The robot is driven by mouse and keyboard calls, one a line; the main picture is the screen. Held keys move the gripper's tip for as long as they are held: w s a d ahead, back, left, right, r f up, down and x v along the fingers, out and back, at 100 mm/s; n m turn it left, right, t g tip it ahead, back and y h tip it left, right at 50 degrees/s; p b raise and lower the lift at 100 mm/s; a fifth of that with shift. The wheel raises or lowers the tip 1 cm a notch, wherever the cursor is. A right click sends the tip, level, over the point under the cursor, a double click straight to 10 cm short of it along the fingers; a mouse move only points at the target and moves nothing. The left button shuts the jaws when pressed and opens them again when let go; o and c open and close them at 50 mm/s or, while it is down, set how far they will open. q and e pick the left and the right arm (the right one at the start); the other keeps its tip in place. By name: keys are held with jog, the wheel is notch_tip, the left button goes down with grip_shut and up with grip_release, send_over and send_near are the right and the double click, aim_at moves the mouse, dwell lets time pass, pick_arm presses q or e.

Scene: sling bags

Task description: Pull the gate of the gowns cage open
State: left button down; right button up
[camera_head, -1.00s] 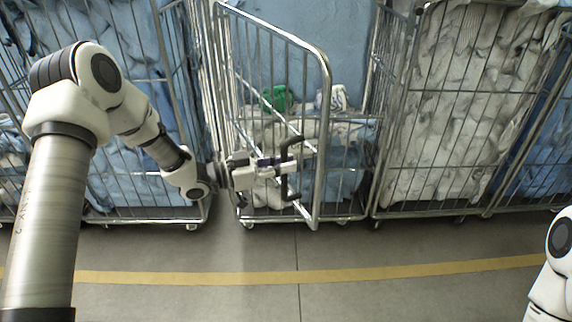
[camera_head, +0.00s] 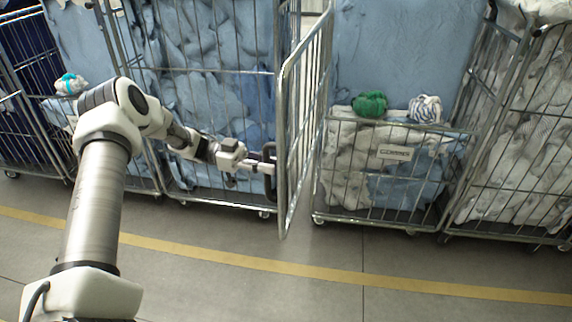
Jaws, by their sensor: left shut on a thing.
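The gowns cage (camera_head: 318,170) is a wire roll cage with white and blue cloth inside and a small label (camera_head: 395,153) on its low front, too blurred to read surely. Its tall wire gate (camera_head: 283,110) stands swung out from the cage front, seen nearly edge-on, leaving the upper opening clear. My left gripper (camera_head: 271,172) is shut on the gate's near upright bar, with its dark fingers at the bar's left side. The exact grip is partly hidden by the bar. My right gripper is out of view.
A green bundle (camera_head: 369,104) and a striped bundle (camera_head: 425,108) sit on the cloth in the cage. Other filled cages stand on both sides (camera_head: 215,90) (camera_head: 515,160). Grey floor with a yellow line (camera_head: 330,274) lies free in front.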

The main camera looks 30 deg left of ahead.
pick_arm(q)
jog(key=shift+s+a, duration=0.15)
jog(key=shift+a, duration=0.4)
jog(key=c, duration=1.1)
grip_release()
jog(key=v, duration=1.2)
